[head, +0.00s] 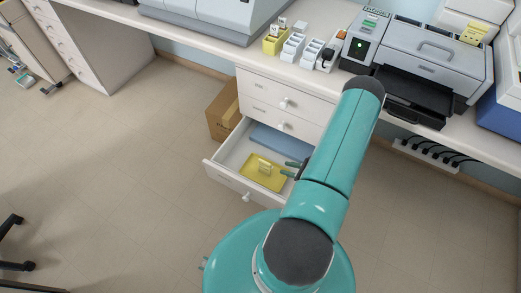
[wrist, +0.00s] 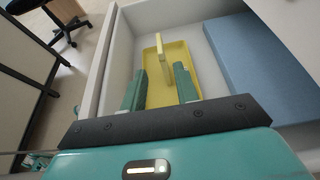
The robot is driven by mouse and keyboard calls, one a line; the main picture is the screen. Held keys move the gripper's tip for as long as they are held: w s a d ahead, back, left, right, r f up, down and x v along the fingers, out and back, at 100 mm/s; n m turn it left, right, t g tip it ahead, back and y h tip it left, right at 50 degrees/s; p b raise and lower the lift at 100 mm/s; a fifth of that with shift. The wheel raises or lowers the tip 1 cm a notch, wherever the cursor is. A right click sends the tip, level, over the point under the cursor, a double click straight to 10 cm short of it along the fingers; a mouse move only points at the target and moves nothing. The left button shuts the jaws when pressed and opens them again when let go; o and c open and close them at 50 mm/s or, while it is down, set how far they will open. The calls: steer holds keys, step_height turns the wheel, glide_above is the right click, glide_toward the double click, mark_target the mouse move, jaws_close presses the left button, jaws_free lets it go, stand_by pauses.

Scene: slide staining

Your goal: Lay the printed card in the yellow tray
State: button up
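The yellow tray (head: 252,178) lies in the open drawer; it also shows in the wrist view (wrist: 181,52). A pale yellow card (head: 265,167) is at the tray, seen nearly edge-on in the wrist view (wrist: 163,57). It looks upright or tilted rather than flat; I cannot tell whether its lower edge touches the tray. My gripper (head: 287,168) is over the tray's right side in the head view. In the wrist view my gripper (wrist: 160,68) is open, its two green fingers apart, with the card's near end between them and a gap on both sides.
A flat blue item (head: 278,142) lies in the drawer beside the tray. The drawer walls (head: 226,147) stand close around. A cardboard box (head: 223,110) is left of the drawers. Racks (head: 293,45) and a printer-like machine (head: 425,60) stand on the counter.

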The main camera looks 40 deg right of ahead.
steer(key=w+a+r+n+g+y, duration=0.1)
steer(key=w+a+r+n+g, duration=0.3)
steer(key=r, duration=0.6)
steer(key=w+a+r+n+g+y, duration=0.2)
steer(key=w+a+r+n, duration=0.25)
steer(key=r+n, duration=0.4)
steer(key=w+a+r+n+g+y, duration=0.1)
steer(key=w+a+r+n+g, duration=0.3)
steer(key=r, duration=0.7)
steer(key=s+a+r+n+t+h, duration=0.1)
steer(key=s+a+r+n+h, duration=0.2)
steer(key=r, duration=0.5)
steer(key=s+a+r+n+t+h, duration=0.1)
steer(key=s+a+r+n+h, duration=0.1)
steer(key=s+a+r+n, duration=0.3)
steer(key=s+a+r+n+h, duration=0.3)
steer(key=s+a+r+n, duration=0.2)
steer(key=a+r+n, duration=0.2)
step_height(320, 180, up, 4)
steer(key=a, duration=0.2)
steer(key=shift+a+t+h, duration=0.3)
steer(key=shift+t, duration=0.1)
steer(key=shift+n, duration=0.25)
